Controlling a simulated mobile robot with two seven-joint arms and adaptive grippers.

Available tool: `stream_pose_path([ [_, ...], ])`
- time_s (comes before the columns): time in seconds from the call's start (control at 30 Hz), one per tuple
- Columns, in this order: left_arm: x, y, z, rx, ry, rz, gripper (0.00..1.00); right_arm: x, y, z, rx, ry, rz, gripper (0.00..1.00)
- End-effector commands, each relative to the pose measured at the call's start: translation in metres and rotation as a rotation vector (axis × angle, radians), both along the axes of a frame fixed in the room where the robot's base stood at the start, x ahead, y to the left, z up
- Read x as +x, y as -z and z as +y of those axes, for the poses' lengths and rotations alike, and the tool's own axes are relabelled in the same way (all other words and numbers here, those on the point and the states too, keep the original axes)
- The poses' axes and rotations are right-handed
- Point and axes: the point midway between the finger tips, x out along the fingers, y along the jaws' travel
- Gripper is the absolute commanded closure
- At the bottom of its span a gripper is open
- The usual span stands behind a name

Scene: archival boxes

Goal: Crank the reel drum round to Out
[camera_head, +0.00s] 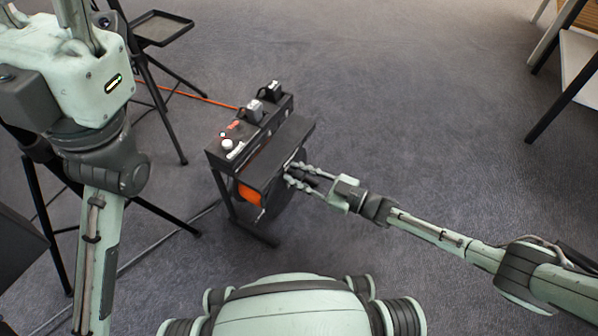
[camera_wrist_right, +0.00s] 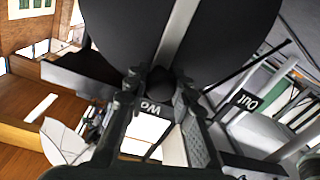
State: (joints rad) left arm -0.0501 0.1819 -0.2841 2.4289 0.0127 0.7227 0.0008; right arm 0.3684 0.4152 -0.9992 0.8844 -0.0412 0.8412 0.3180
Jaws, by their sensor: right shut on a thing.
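The reel drum shows orange (camera_head: 249,193) under the dark top of a small black stand in the head view. In the right wrist view its black round side (camera_wrist_right: 220,25), crossed by a grey stripe, fills the top. My right gripper (camera_head: 297,177) reaches the stand's right side. In the wrist view its fingers (camera_wrist_right: 158,92) are shut on the dark crank knob (camera_wrist_right: 160,80), which they partly hide. A black tag (camera_wrist_right: 245,102), apparently reading Out, sits right of the fingers. Another tag (camera_wrist_right: 152,107) with upside-down letters shows between them.
The stand's top (camera_head: 250,120) carries a white knob (camera_head: 227,144) and grey blocks. An orange cable (camera_head: 200,98) runs off to the left. A black tray stand (camera_head: 160,28) and dark legs stand at left. A pale table (camera_head: 580,65) is at right. Carpet between is clear.

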Motion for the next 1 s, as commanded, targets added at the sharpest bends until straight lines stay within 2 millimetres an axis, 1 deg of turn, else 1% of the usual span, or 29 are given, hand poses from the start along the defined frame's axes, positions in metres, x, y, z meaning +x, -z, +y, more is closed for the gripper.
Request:
stream_pose_path([
  [0.3, 0.000, 0.002, 0.000, -0.001, 0.001, 0.004, 0.60, -0.015, 0.004, 0.010, -0.133, 0.001, -0.184, 1.00],
  [0.6, 0.001, 0.002, 0.000, 0.000, 0.001, 0.008, 0.60, -0.026, 0.010, 0.019, -0.249, 0.001, -0.343, 1.00],
  [0.8, 0.001, 0.001, 0.000, 0.000, 0.000, 0.004, 0.60, -0.031, 0.013, 0.022, -0.295, 0.000, -0.406, 1.00],
  [1.0, 0.000, 0.001, 0.000, 0.001, 0.001, 0.002, 0.60, -0.032, 0.014, 0.023, -0.313, 0.000, -0.432, 1.00],
])
